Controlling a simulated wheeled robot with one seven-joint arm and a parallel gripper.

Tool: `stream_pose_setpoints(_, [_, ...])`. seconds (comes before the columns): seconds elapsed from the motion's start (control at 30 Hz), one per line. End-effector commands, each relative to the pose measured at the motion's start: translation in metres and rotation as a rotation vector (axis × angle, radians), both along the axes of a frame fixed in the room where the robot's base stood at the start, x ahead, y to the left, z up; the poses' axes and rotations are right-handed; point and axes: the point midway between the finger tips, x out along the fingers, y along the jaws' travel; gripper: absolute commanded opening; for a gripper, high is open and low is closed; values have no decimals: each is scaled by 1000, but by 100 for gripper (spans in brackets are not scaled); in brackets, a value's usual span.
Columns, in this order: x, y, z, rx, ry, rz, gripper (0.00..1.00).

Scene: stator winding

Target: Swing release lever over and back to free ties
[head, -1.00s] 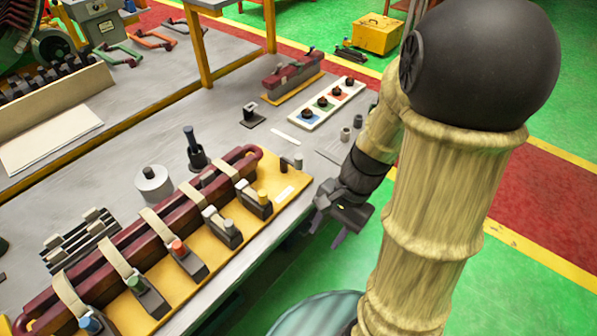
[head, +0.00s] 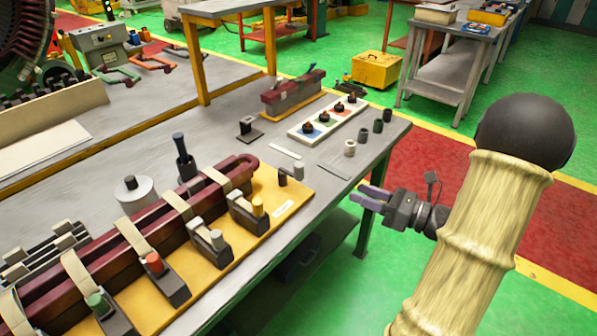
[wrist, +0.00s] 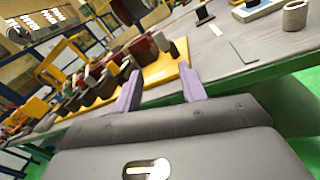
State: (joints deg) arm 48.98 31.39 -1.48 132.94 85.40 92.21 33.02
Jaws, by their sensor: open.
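A dark red coil (head: 150,225) lies along a yellow board (head: 292,189) on the grey bench, wrapped by several tan ties (head: 178,206). A small dark fitting with a grey peg (head: 298,171) stands at the board's far end; I cannot tell which part is the release lever. My gripper (head: 364,197) is open and empty, off the bench's right edge. In the wrist view its purple fingers (wrist: 160,88) point towards the board.
Behind the board are a tray with several dark knobs (head: 310,131), small cylinders (head: 350,148), a dark upright tool (head: 184,160) and a white spool (head: 134,191). A second, smaller coil (head: 290,93) lies further back.

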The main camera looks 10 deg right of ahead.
Motion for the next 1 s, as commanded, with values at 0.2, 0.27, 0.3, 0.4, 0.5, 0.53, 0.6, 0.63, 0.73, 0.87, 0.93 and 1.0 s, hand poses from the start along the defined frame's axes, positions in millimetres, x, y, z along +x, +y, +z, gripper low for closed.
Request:
stream_pose_setpoints(0.2, [9, 11, 0, -2, 0, 6, 41])
stream_pose_setpoints(0.27, [15, 16, 0, -1, 0, 7, 41])
stream_pose_setpoints(0.3, [19, 21, 0, -1, 0, 8, 41])
stream_pose_setpoints(0.4, [31, 33, 0, -3, 0, 8, 41])
stream_pose_setpoints(0.5, [43, 46, 0, -2, 1, 8, 41])
stream_pose_setpoints(0.53, [47, 50, 0, -3, 0, 7, 41])
stream_pose_setpoints(0.6, [56, 58, 0, -2, -1, 7, 41])
stream_pose_setpoints(0.63, [60, 62, 0, -3, 0, 8, 41])
stream_pose_setpoints(0.73, [73, 75, 0, -2, -1, 8, 41])
stream_pose_setpoints(0.87, [89, 91, 0, -2, -1, 7, 41])
stream_pose_setpoints(0.93, [97, 100, -1, -3, 0, 7, 41])
stream_pose_setpoints(1.0, [105, 108, 0, -2, -1, 8, 41])
